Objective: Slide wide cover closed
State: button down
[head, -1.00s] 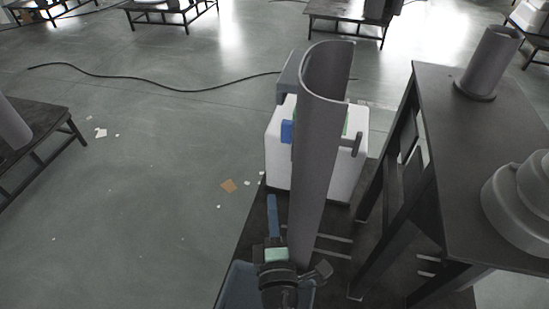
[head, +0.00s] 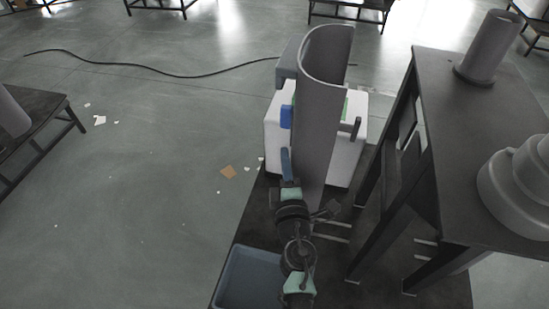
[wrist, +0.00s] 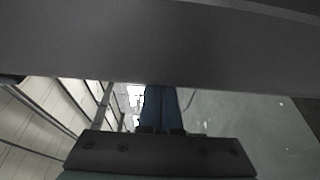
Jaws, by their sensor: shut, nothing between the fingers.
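The wide cover (head: 318,120) is a tall grey curved shell, upright with its open side toward the right, in the middle of the head view. It stands in front of a white box-like unit with blue and green parts. My gripper (head: 286,163) has blue fingers, pressed together with nothing between them, close by the cover's lower left edge. In the wrist view a broad grey surface, which looks like the cover (wrist: 150,45), crosses the top. The fingers (wrist: 161,90) reach up to its lower edge; I cannot tell whether they touch it.
The white unit (head: 277,145) stands behind the cover. A dark table (head: 475,130) with grey cylindrical parts is close on the right. A blue-grey bin (head: 245,282) sits at the lower front. A black cable (head: 150,70) lies on the floor; the floor at left is mostly clear.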

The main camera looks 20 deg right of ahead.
aim_at(326, 168)
jog(key=shift+s, duration=0.1)
jog(key=s+d+p, duration=0.2)
jog(key=s+d, duration=0.3)
jog(key=d, duration=0.3)
jog(key=shift+a, duration=0.15)
